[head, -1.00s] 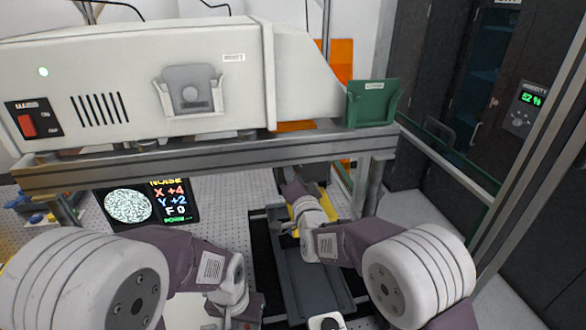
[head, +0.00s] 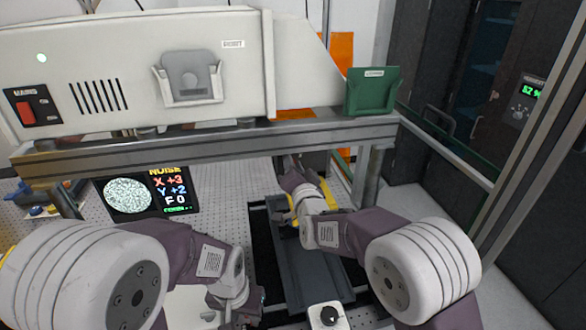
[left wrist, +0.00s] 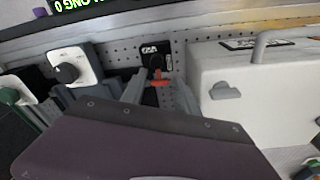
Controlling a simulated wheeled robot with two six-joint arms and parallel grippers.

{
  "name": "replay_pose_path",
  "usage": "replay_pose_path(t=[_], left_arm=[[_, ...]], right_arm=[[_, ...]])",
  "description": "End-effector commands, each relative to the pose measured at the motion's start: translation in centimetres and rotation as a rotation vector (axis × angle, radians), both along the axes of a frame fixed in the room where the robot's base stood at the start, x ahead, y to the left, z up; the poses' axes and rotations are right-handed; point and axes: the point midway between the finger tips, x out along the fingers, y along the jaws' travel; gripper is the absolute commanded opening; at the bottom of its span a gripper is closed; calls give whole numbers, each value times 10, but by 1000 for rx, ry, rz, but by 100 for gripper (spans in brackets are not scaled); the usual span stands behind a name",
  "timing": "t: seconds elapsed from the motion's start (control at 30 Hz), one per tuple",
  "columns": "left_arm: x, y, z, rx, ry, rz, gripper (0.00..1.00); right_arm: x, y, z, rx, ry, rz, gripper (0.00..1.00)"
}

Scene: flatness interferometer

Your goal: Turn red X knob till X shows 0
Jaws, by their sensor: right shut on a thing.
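The screen (head: 145,195) stands at the left under the beam and reads X +3, Y +2 and F 0. A small red knob-like part (left wrist: 158,82) shows in the left wrist view, close to a dark labelled plate. My left gripper (left wrist: 156,92) has its fingers spread on either side of that red part; whether they touch it is unclear. In the head view its wrist is low, left of the dark rail. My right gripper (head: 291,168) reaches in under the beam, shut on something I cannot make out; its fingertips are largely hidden.
A white block with a black knob (head: 328,317) sits at the front; a green knob (left wrist: 8,95) shows in the left wrist view. The grey beam (head: 210,150) and white housing (head: 130,75) cross above my arms. A white case (left wrist: 255,90) stands beside my left gripper.

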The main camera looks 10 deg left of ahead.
Motion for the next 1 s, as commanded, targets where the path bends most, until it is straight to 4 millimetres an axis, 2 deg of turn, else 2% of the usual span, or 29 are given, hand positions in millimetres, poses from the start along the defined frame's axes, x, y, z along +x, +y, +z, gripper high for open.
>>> replay_pose_path(t=[0.1,0.5,1.0], left_arm=[[0,0,-12,0,0,0,36],[0,0,-27,0,0,0,36],[0,0,-32,0,0,0,36]], right_arm=[[0,0,-2,-82,-40,-1,0],[0,0,1,-348,-151,-2,0],[0,0,3,-477,-207,-2,0]])
